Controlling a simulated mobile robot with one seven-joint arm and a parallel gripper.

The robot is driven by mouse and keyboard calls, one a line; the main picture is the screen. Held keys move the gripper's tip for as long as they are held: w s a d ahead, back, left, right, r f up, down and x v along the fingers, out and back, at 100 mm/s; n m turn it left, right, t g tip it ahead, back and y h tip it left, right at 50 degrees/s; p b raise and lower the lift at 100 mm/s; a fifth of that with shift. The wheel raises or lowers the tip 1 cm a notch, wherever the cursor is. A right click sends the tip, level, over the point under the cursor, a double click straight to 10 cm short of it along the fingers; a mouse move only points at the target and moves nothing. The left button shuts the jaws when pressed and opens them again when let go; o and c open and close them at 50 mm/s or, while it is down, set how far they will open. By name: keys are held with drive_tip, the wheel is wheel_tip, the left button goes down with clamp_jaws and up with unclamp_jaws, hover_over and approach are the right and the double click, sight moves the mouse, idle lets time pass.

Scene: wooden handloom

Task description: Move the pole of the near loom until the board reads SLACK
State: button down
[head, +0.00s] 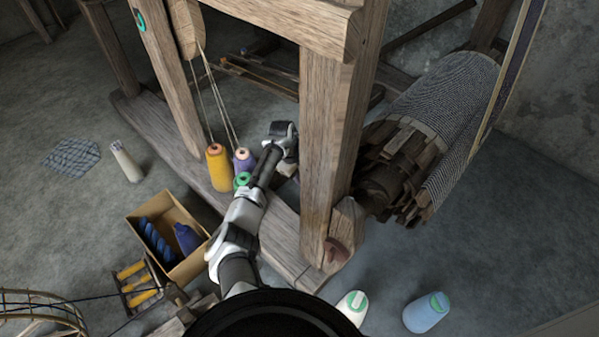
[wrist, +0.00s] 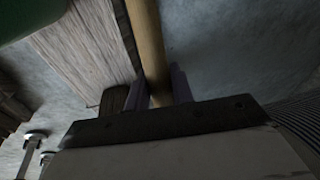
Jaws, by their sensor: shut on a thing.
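The pole (wrist: 148,40) is a light wooden rod that runs down from the top of the wrist view. My gripper (wrist: 162,75) has its two purplish fingers on either side of the pole and is shut on it. In the head view, my arm reaches in beside the thick front post (head: 325,140) of the near loom, which hides the fingers and the pole. The loom's roll of dark patterned cloth (head: 450,85) is to the right of that post. The board and its reading show in neither view.
Yellow (head: 219,170) and purple (head: 243,160) thread cones stand close to my arm by the loom's base beam (head: 165,135). A cardboard box (head: 183,268) and a rack of yellow spools (head: 140,297) are at lower left. A blue cone (head: 426,313) stands at lower right. Floor at far right is clear.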

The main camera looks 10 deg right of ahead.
drive_tip(key=shift+s+f, duration=0.2)
drive_tip(key=shift+f, duration=0.05)
drive_tip(key=c, duration=1.2)
unclamp_jaws()
drive_tip(key=shift+w, duration=0.1)
drive_tip(key=p+v, duration=0.3)
drive_tip(key=v, duration=1)
drive_tip(key=shift+r, duration=0.45)
